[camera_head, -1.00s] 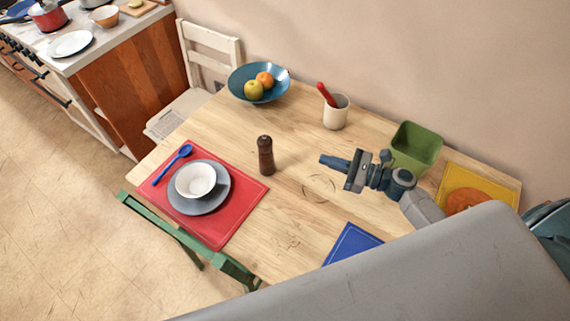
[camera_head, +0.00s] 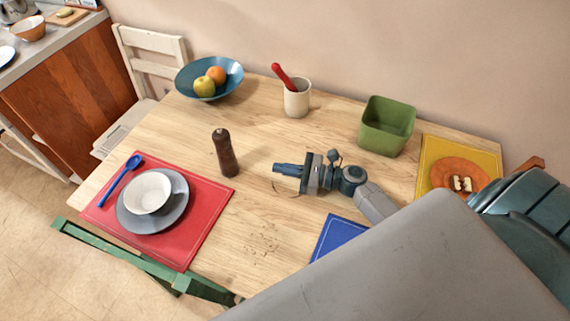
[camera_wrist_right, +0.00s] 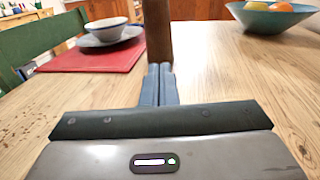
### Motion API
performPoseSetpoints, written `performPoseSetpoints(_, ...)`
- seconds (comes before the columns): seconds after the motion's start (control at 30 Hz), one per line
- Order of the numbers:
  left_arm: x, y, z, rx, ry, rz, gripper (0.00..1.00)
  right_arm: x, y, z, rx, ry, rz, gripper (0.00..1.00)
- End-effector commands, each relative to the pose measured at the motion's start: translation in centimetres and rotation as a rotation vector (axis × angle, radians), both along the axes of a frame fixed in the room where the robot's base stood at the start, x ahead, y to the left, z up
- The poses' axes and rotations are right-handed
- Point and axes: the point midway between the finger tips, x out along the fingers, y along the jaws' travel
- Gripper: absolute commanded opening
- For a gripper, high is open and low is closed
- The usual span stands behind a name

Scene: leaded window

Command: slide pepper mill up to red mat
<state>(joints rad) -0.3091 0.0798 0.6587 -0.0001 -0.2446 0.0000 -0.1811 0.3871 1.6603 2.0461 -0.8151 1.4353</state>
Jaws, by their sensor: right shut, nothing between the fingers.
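The dark brown pepper mill (camera_head: 225,153) stands upright on the wooden table, just right of the red mat (camera_head: 205,215) and apart from it. My right gripper (camera_head: 276,169) is shut and empty, low over the table to the right of the mill, its fingers pointing at it with a gap between. In the right wrist view the shut fingers (camera_wrist_right: 159,84) point at the mill (camera_wrist_right: 158,30), whose top is cut off by the frame. The red mat (camera_wrist_right: 90,58) shows at the left there. My left gripper is not in view.
A grey plate (camera_head: 172,217) with a white bowl (camera_head: 148,190) and a blue spoon (camera_head: 122,178) lie on the red mat. A fruit bowl (camera_head: 180,82), a utensil cup (camera_head: 296,100) and a green container (camera_head: 368,138) stand along the back. The table between gripper and mill is clear.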

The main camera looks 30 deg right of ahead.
Motion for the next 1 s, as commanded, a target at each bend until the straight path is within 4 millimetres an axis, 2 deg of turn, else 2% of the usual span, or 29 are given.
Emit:
performPoseSetpoints(0.03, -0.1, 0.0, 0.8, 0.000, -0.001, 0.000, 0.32, 0.8, 1.0, 0.6, 0.006, -0.002, -0.001, 0.00)
performPoseSetpoints(0.3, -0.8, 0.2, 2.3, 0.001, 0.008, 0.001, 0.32, 4.6, 5.2, 0.5, 0.006, 0.000, 0.001, 0.00)
performPoseSetpoints(0.5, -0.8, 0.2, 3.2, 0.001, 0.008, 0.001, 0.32, 6.3, 7.1, 0.3, 0.003, 0.001, 0.000, 0.00)
performPoseSetpoints(1.0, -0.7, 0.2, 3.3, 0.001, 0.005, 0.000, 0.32, 6.9, 7.8, 0.0, 0.000, 0.000, 0.001, 0.00)
